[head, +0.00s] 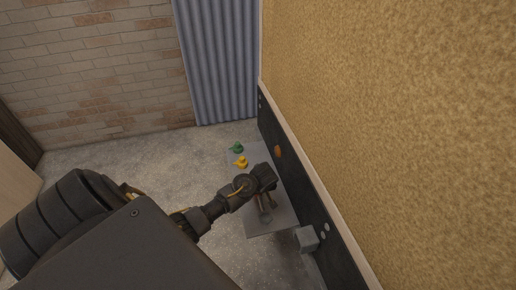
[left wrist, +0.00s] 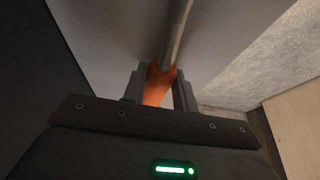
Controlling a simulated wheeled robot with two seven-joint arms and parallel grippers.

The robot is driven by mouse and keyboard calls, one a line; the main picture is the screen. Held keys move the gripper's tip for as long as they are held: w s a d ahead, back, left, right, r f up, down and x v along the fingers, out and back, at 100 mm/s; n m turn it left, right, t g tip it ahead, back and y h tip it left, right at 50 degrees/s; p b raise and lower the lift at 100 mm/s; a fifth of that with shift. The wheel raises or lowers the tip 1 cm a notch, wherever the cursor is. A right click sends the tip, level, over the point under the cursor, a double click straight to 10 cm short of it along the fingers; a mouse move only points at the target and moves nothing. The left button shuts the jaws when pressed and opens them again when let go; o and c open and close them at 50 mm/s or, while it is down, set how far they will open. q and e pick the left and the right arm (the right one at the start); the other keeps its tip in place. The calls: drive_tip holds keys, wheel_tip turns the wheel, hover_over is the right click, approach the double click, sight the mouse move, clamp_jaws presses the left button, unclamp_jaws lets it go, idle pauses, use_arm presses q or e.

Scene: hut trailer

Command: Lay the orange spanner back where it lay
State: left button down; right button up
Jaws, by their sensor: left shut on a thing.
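My left gripper (head: 266,200) reaches over a grey tabletop (head: 285,213) beside the dark wall panel. In the left wrist view my left gripper (left wrist: 162,88) is shut on the orange spanner (left wrist: 158,84). Its orange part sits between the fingers, and a grey metal shaft runs up past the top of the picture, so its far end is out of view there. In the head view the spanner is mostly hidden by the gripper. I cannot tell whether it touches the tabletop. My right gripper is not in view.
A green object (head: 236,147) and a yellow duck-like object (head: 241,161) stand at the tabletop's far end. A small orange round thing (head: 278,151) is on the dark wall panel (head: 290,180). A grey box (head: 306,239) juts out near the tabletop's near end.

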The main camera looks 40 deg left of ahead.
sight(261, 200)
use_arm(q)
drive_tip(key=c, duration=1.5)
unclamp_jaws()
drive_tip(key=shift+f, duration=0.1)
drive_tip(key=shift+c, duration=0.2)
drive_tip(key=o, duration=0.4)
drive_tip(key=shift+o, duration=0.2)
drive_tip(key=shift+f, duration=0.1)
drive_tip(key=shift+f+b, duration=0.25)
drive_tip(key=shift+b, duration=0.5)
drive_tip(key=v, duration=1)
drive_tip(key=shift+w+a+r+p, duration=0.1)
drive_tip(key=shift+w+a+p, duration=0.15)
drive_tip(key=shift+w+p, duration=0.15)
drive_tip(key=shift+s+d+r, duration=0.2)
drive_tip(key=shift+s+r, duration=0.05)
drive_tip(key=shift+r, duration=0.4)
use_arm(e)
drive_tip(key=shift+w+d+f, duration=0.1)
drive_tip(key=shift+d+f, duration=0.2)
